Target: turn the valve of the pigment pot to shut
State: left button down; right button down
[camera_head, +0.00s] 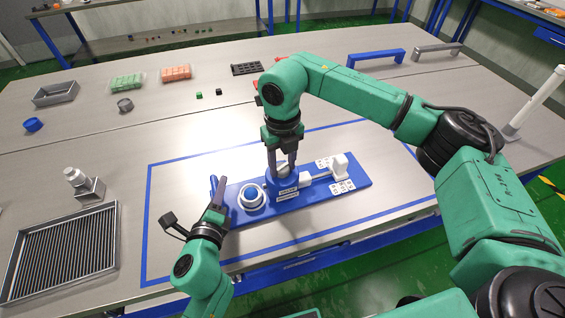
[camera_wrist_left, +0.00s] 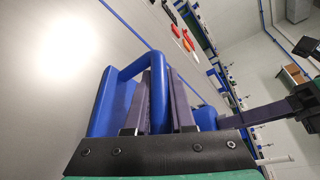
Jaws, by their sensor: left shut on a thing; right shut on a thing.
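A blue base plate (camera_head: 318,202) lies on the table. A blue pot with a white label (camera_head: 283,186) stands on it. My right gripper (camera_head: 283,160) points down over the pot and is shut on its top; the part between the fingers, likely the valve, is mostly hidden. My left gripper (camera_head: 216,194) is shut on a blue handle (camera_head: 214,184) at the plate's left end. In the left wrist view the handle (camera_wrist_left: 158,95) is a blue loop with one leg between the fingers (camera_wrist_left: 160,105).
A grey ribbed tray (camera_head: 63,252) and a metal block (camera_head: 90,188) are at left.

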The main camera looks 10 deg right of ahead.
aim_at(282, 167)
pick_arm(q)
jog(key=shift+f, duration=0.1)
pick_arm(e)
jog(key=shift+m, duration=2.3)
jog(key=shift+c, duration=1.9)
grip_release()
jog(key=shift+r, duration=0.1)
notch_tip(282, 167, up, 12)
